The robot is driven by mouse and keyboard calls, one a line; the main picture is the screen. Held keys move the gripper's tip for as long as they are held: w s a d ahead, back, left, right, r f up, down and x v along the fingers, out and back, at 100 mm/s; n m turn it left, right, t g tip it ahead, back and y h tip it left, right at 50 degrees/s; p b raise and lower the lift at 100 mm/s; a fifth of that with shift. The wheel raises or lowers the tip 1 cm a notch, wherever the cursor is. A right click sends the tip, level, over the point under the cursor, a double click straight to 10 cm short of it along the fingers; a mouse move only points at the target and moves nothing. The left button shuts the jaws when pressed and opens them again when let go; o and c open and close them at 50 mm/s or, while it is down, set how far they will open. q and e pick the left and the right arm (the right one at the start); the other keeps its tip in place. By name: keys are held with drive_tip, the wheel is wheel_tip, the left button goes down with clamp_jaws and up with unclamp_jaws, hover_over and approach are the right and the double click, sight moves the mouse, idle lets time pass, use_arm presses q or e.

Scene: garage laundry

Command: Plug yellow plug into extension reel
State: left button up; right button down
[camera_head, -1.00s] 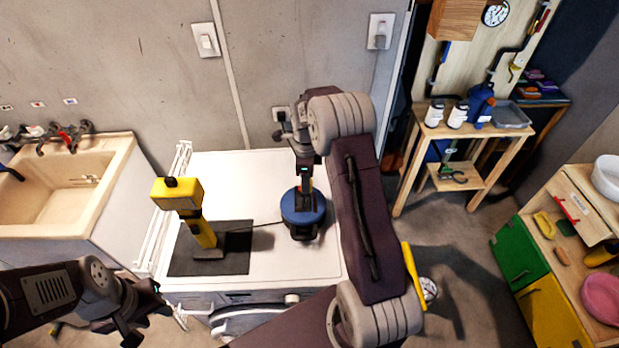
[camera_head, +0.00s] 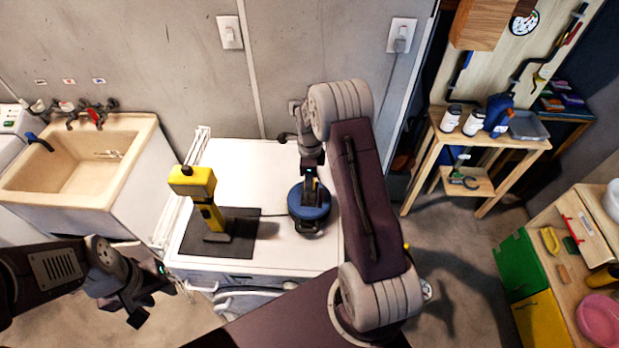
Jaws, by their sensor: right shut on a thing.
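The extension reel (camera_head: 309,208) is a round blue drum standing on the white worktop, right of its middle. My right gripper (camera_head: 311,188) points down at the top of the reel and is shut; the yellow plug in it is too small and hidden to make out. I cannot tell whether the plug sits in a socket. A thin dark cord (camera_head: 272,214) runs from the yellow tool (camera_head: 197,182) towards the reel. My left gripper (camera_head: 138,308) is empty and appears open, low in front of the worktop's left corner, away from everything.
The yellow tool stands upright on a dark mat (camera_head: 184,245) at the worktop's left. The white worktop (camera_head: 270,165) is clear behind. A sink (camera_head: 120,170) is at left, a wooden shelf table (camera_head: 510,148) at right. My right arm hides the worktop's right edge.

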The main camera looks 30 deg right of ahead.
sight(309, 197)
drive_tip(key=shift+f+b, duration=0.55)
drive_tip(key=shift+f, duration=0.3)
wheel_tip(309, 197, down, 4)
drive_tip(key=b, duration=0.3)
drive_tip(key=shift+r, duration=0.15)
drive_tip(key=shift+p, duration=0.35)
idle(0.9)
drive_tip(key=shift+f+b, duration=0.5)
drive_tip(key=shift+f, duration=0.15)
drive_tip(key=c, duration=0.9)
unclamp_jaws()
drive_tip(key=shift+o, duration=0.2)
drive_tip(key=shift+r, duration=0.1)
